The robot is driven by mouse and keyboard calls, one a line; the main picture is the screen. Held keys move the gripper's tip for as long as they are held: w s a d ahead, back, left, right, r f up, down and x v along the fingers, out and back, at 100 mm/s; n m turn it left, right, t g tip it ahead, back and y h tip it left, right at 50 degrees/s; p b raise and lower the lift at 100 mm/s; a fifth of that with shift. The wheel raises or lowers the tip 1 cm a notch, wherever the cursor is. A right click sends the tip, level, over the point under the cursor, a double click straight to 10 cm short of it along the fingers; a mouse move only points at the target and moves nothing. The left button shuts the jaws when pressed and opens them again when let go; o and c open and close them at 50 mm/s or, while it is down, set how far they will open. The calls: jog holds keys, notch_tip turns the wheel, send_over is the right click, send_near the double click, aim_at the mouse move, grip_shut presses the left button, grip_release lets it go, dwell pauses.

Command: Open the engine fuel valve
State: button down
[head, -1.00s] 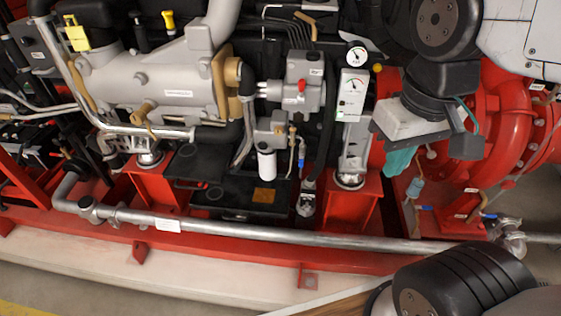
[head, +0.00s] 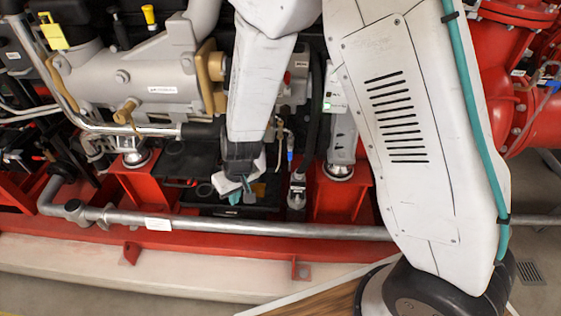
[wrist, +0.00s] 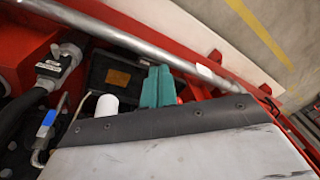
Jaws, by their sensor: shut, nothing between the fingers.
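My gripper (head: 247,190) hangs low over the black box beneath the engine in the head view. Its teal fingers (wrist: 157,86) are together and empty in the wrist view. A small valve with a blue handle (head: 290,155) stands to the right of my gripper, and its blue handle (wrist: 48,118) also shows at the left of the wrist view. A small red handle (head: 190,183) lies on the left side of the black box, left of my gripper. No label tells me which of these is the engine fuel valve. My arm hides part of the box.
A long silver pipe (head: 260,228) runs along the red base frame (head: 180,240) in front. The black box (wrist: 113,74) has an orange label. A white cylinder (wrist: 106,105) stands close beside my fingers. A black hose (head: 316,110) runs down to the right.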

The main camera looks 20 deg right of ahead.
aim_at(290, 153)
jog(key=w+d+f+n+t+h, duration=0.1)
jog(key=w+d+f+t+h, duration=0.2)
jog(key=f, duration=0.6)
jog(key=w+f+n+t+h, duration=0.15)
jog(key=w+f+t, duration=0.25)
jog(key=f, duration=0.4)
jog(key=w+d+r+n+t+h, duration=0.3)
jog(key=d+r+t+h, duration=0.3)
jog(key=r+h, duration=0.2)
jog(key=w+d, duration=0.6)
jog(key=d, duration=0.4)
jog(key=shift+w, duration=0.3)
jog(key=shift+r+n, duration=0.1)
jog(key=shift+n, duration=0.15)
jog(key=shift+s+d, duration=0.3)
jog(key=shift+d, duration=0.25)
